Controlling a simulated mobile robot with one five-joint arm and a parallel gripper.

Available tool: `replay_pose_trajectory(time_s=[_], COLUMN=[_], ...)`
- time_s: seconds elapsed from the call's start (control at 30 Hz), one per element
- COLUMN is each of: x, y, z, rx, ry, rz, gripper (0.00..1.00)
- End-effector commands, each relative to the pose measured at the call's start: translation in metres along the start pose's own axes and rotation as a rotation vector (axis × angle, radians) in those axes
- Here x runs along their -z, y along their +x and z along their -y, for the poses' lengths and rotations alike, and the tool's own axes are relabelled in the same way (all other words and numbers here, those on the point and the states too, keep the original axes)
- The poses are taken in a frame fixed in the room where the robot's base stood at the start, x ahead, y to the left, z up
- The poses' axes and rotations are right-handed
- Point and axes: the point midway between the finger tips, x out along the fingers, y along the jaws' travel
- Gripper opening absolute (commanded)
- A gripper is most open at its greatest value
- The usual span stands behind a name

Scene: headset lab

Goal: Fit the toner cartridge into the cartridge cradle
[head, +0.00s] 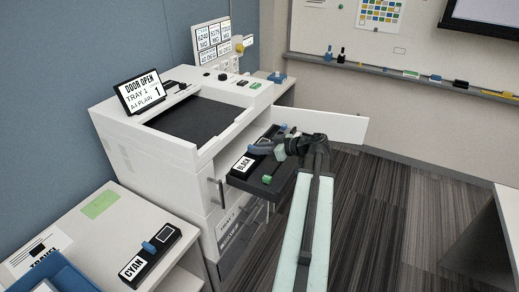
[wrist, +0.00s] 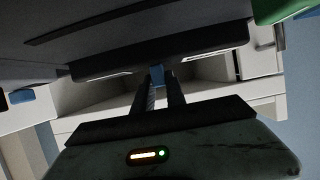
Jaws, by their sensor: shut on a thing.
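The black toner cartridge (head: 246,161), with a white "BLACK" label, is at the dark pull-out cradle (head: 270,187) on the copier's open front. My gripper (head: 262,148) is over the cartridge. In the wrist view its two fingers (wrist: 158,88) are shut on the cartridge's small blue tab (wrist: 157,74). The cartridge's dark body spans the upper wrist view. A green knob (head: 267,179) is on the near side of the cradle. My arm and gripper hide part of the cartridge and cradle, so I cannot tell whether the cartridge is fully seated.
The white copier (head: 165,150) has its front door (head: 335,127) open to the right. Its sign (head: 142,90) reads "DOOR OPEN". A cyan cartridge (head: 150,257) lies on the left side table (head: 90,232), near a blue bin (head: 55,280). Carpeted floor right of my arm is clear.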

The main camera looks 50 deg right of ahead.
Motion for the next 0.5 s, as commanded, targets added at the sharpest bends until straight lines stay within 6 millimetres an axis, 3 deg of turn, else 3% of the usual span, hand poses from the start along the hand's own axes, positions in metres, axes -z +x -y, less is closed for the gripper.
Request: replay_pose_trajectory(time_s=[0.5], x=[-0.012], y=[0.005], z=[0.0], rx=[0.0], ry=[0.0], rz=[-0.002], gripper=[0.0])
